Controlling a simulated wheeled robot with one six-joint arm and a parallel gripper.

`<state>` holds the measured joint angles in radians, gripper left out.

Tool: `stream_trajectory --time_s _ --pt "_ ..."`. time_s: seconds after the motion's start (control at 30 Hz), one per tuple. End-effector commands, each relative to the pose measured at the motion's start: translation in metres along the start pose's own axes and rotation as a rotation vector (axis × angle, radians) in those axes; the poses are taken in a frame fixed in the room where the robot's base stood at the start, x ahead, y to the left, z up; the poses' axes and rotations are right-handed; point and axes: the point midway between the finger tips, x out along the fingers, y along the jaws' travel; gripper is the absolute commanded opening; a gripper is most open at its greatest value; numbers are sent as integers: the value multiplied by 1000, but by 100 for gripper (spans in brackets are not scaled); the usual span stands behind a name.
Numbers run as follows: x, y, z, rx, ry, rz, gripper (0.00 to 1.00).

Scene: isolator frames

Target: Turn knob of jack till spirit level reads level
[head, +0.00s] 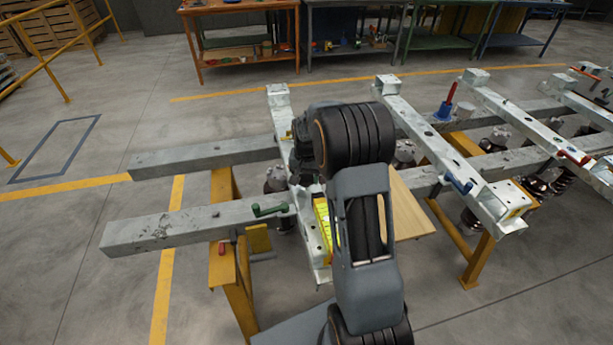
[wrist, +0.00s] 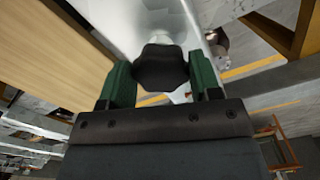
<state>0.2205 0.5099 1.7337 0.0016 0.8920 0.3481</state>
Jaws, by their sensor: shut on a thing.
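In the wrist view, a black lobed knob (wrist: 160,66) sits between the green fingers of my gripper (wrist: 160,76). The fingers are shut on it from both sides. A pale metal part of the jack (wrist: 165,22) shows just beyond the knob. In the head view, my arm covers the knob and most of the jack. A bright yellow strip, which looks like the spirit level (head: 323,222), lies along the pale cross beam (head: 313,252), left of my forearm and partly hidden by it. Its bubble is too small to read.
Two long grey beams (head: 170,231) run across yellow trestles (head: 240,285). A green-handled clamp (head: 270,209) stands close left of the cross beam. A wooden board (head: 410,208) lies right of my arm. More cross beams (head: 435,150) stand at right. Floor at left is clear.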

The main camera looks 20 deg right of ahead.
Motion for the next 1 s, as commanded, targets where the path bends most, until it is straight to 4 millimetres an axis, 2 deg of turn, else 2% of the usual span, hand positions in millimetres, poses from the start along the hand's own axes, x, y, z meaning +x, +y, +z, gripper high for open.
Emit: stream_trajectory --time_s 0.6,1.0 --pt "3 -2 0 575 -5 2 34" --pt "4 -2 0 840 -7 5 34"
